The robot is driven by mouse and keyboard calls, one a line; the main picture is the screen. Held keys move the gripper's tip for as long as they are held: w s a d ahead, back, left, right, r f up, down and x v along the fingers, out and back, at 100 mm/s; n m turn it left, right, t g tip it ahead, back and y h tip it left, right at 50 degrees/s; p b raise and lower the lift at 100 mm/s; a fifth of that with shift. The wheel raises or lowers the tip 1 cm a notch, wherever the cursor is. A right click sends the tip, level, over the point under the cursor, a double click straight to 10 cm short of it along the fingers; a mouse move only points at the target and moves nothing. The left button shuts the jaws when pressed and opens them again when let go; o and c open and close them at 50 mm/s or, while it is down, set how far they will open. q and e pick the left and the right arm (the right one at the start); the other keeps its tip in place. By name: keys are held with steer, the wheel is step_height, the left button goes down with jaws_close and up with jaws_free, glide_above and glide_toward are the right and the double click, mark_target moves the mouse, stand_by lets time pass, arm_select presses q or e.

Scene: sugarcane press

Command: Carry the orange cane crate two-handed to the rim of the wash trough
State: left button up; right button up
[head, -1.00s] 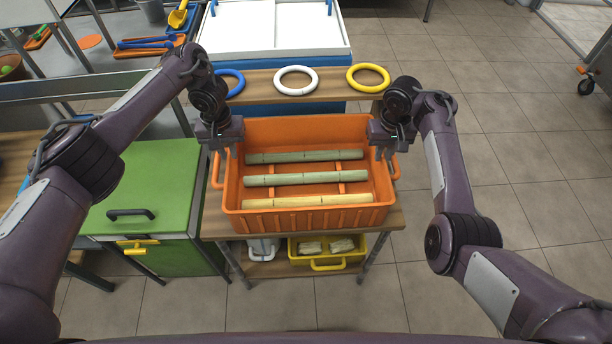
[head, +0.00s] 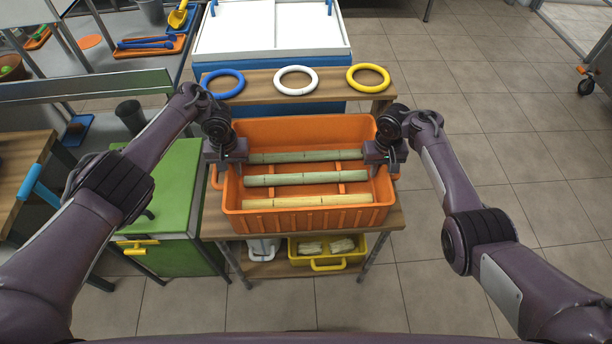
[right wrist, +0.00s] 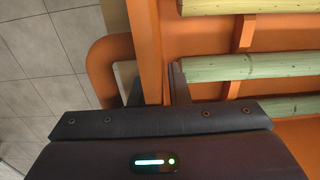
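The orange cane crate (head: 305,222) sits level on a wooden stand, with several pale green and yellow cane lengths (head: 305,178) lying across inside it. My left gripper (head: 226,172) is at the crate's left side, its fingers apart about the rim. My right gripper (head: 381,168) is at the right side. In the right wrist view its fingers (right wrist: 157,92) stand apart, one on each side of the crate's wall (right wrist: 148,40), with the loop handle (right wrist: 103,70) outside them. A small gap shows beside the inner finger. I cannot identify the wash trough for certain.
A shelf with blue, white and yellow rings (head: 368,78) stands behind the crate. Beyond it is a blue unit with a white top (head: 275,30). A green cabinet (head: 175,190) is close on the left. A yellow bin (head: 328,252) sits below. Tiled floor (head: 500,130) is clear on the right.

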arm_select(q)
steer(key=shift+c, duration=0.2)
arm_select(e)
steer(key=shift+c, duration=0.2)
arm_select(q)
jaws_close()
arm_select(e)
jaws_close()
